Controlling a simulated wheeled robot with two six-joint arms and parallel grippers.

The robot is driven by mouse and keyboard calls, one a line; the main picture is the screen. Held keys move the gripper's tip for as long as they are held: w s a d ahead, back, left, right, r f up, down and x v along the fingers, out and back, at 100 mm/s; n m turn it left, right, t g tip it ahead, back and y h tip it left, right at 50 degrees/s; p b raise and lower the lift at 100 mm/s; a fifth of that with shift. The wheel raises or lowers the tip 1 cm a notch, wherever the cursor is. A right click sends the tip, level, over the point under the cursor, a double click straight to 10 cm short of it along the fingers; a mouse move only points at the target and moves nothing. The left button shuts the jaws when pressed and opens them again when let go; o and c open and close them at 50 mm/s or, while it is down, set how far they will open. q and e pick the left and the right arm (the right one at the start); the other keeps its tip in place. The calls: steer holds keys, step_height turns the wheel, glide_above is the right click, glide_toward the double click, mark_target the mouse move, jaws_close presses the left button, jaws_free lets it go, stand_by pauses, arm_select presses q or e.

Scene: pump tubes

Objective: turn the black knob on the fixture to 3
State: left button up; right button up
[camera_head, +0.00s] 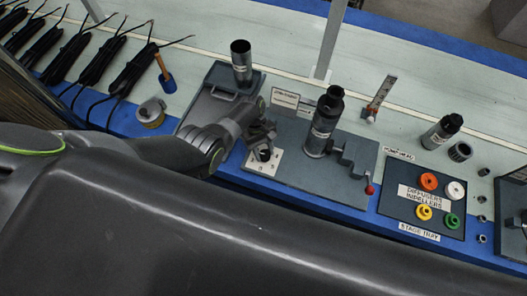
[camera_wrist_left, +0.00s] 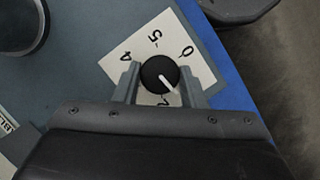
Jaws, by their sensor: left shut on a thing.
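The black knob (camera_wrist_left: 160,75) sits on a white dial plate (camera_wrist_left: 206,74) on the fixture (camera_head: 335,183). My left gripper (camera_wrist_left: 158,84) is shut on the knob, one finger on each side. The knob's white line points to the lower right in the left wrist view. The marks 4, 5 and 0 show on the dial; a mark below the knob is partly covered and unclear, and the rest are hidden. In the head view the left gripper (camera_head: 262,141) is over the plate and the knob (camera_head: 264,154) shows beneath it. My right gripper is not in view.
A dark upright cylinder (camera_head: 321,125) and a red-tipped lever (camera_head: 369,189) stand right of the knob. The stage tray (camera_head: 398,208) with coloured rings is farther right. Another cylinder (camera_head: 241,62) stands behind my left arm. Black cable bundles (camera_head: 97,73) lie at the upper left.

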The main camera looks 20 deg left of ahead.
arm_select(q)
steer(key=m+y, duration=0.1)
steer(key=m, duration=0.1)
steer(key=m+g+b, duration=0.1)
steer(key=m, duration=0.2)
steer(key=shift+w+d+m+y, duration=0.2)
steer(key=shift+m+y, duration=0.1)
steer(key=shift+y, duration=0.1)
steer(key=m+y+b, duration=0.1)
steer(key=m+y, duration=0.1)
steer(key=m, duration=0.3)
steer(key=shift+d+m, duration=0.1)
steer(key=shift+m, duration=0.2)
steer(key=m+y, duration=0.1)
steer(key=m, duration=0.2)
steer(key=shift+s+d, duration=0.1)
steer(key=shift+s+d+m+t+y+p, duration=0.15)
steer(key=shift+m+y+p, duration=0.25)
steer(key=shift+m, duration=0.7)
steer(key=shift+w+a+m+t+y+p, duration=0.1)
steer(key=shift+m+t+y+p, duration=0.3)
steer(key=shift+m, duration=0.7)
steer(key=o, duration=1)
